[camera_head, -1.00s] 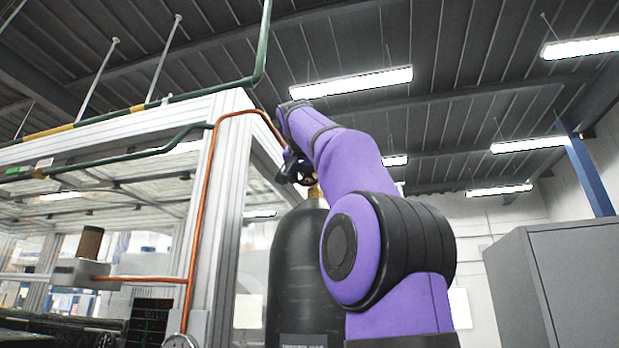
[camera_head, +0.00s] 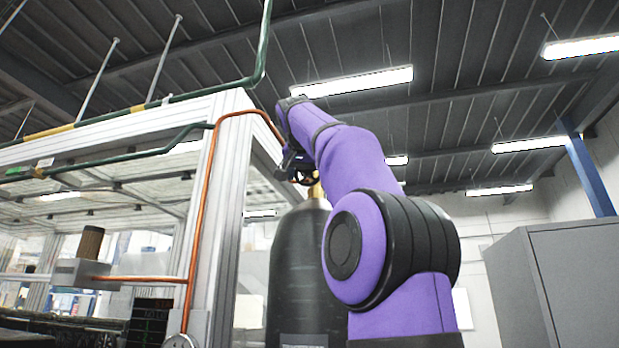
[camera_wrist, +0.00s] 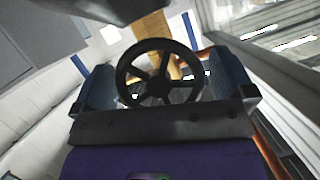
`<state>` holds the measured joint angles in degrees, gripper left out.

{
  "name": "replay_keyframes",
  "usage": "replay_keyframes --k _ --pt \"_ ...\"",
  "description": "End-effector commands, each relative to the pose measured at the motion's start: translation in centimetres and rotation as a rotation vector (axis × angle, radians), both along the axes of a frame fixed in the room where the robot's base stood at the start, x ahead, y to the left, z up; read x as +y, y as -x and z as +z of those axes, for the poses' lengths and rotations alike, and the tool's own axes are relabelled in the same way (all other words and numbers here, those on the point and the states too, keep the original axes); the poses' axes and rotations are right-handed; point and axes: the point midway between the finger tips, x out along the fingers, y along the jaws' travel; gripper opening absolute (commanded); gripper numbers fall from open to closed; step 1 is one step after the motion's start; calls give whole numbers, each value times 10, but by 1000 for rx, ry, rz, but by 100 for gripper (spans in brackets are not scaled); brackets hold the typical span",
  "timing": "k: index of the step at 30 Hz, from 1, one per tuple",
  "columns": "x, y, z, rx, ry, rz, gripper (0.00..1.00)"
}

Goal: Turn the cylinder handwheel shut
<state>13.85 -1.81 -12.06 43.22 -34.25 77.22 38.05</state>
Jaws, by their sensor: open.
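The handwheel (camera_wrist: 140,49) is a black spoked ring in the wrist view, with brass valve parts (camera_wrist: 188,68) behind it. My gripper (camera_wrist: 163,84) is open, with one dark finger to the left of the wheel and one to its right. Gaps seem to show on both sides; contact cannot be told. In the head view the black cylinder (camera_head: 297,265) stands upright, partly behind my purple arm. My gripper (camera_head: 292,166) is at its brass top (camera_head: 316,190), where the wheel is small and mostly hidden.
An aluminium-framed enclosure (camera_head: 222,190) stands close on the left, with an orange pipe (camera_head: 203,215) running along its corner post. A green pipe (camera_head: 262,55) passes above. A grey cabinet (camera_head: 560,285) stands at the right, with open space between it and my arm.

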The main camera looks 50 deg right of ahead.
Motion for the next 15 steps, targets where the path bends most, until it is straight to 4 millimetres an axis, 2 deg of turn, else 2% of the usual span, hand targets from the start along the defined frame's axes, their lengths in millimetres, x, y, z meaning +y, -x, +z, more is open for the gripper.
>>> replay_keyframes --k 9,15 --pt "48 25 22 -2 0 4 100" --pt "71 37 32 -2 0 2 100"
